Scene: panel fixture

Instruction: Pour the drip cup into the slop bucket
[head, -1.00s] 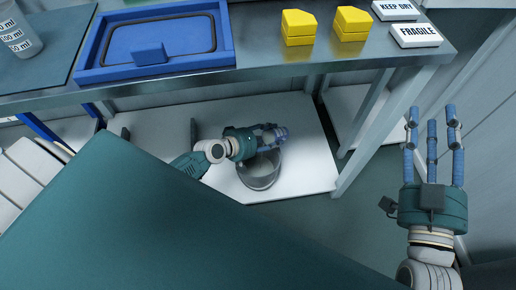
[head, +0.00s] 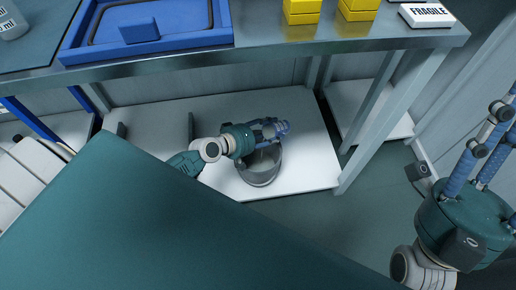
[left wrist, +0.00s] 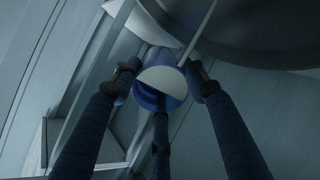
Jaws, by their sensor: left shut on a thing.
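The drip cup (left wrist: 152,103) is blue and sits between my left gripper's fingers in the left wrist view. A pale half-disc shows inside its round outline; I cannot tell what it holds. In the head view my left gripper (head: 275,128) is shut on the cup, over the far rim of the slop bucket, and its fingers mostly hide the cup. The slop bucket (head: 260,174) is a grey, round, upright vessel on the white low shelf. My right gripper (head: 494,145) is at the right edge, fingers spread and empty, partly out of frame.
The bench (head: 270,50) overhangs the white low shelf (head: 310,168), with a leg (head: 385,125) right of the bucket. On the bench are a blue tray (head: 195,40), yellow blocks (head: 302,8) and a FRAGILE block (head: 427,16). A pale lower board shows behind the leg.

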